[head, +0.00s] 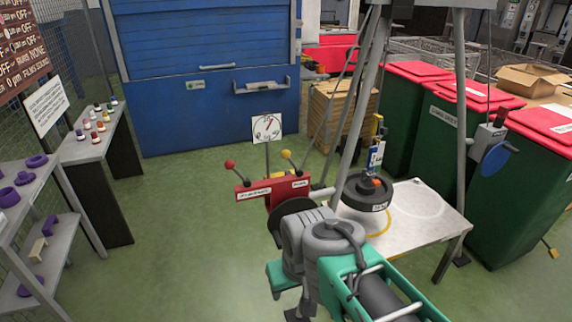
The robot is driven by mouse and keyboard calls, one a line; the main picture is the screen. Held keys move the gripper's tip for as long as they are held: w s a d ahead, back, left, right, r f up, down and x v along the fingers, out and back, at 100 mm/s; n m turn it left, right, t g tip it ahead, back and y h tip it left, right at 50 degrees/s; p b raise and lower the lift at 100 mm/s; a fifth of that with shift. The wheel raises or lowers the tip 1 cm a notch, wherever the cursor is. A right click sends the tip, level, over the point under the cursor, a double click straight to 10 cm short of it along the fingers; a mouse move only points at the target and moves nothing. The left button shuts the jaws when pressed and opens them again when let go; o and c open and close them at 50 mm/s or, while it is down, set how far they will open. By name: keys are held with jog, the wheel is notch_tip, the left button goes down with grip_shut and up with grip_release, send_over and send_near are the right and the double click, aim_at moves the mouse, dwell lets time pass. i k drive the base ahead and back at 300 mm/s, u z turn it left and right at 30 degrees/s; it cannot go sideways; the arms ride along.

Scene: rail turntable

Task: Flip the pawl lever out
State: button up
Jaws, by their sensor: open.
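A red lever box (272,188) with two white labels stands in the middle of the head view; the label text is too small to read. A lever with a red knob (230,164) rises from its left end, tilted up and left. A lever with a yellow knob (286,155) rises near its right end, also tilted up and left. I cannot tell which is the pawl lever. A dark drum (284,216) shows partly below the box. My arm crosses the lower middle in front of it, and I cannot make out my gripper.
A dark round weight (365,191) hangs or rests over a white table (440,222), under grey tripod legs (460,110). Shelves (42,250) stand left. Green floor between is clear.

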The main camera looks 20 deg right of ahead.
aim_at(285, 154)
jog(key=k, duration=0.65)
jog(key=i, duration=0.5)
jog(key=u, duration=0.75)
jog(key=i, duration=0.85)
jog(key=u, duration=0.75)
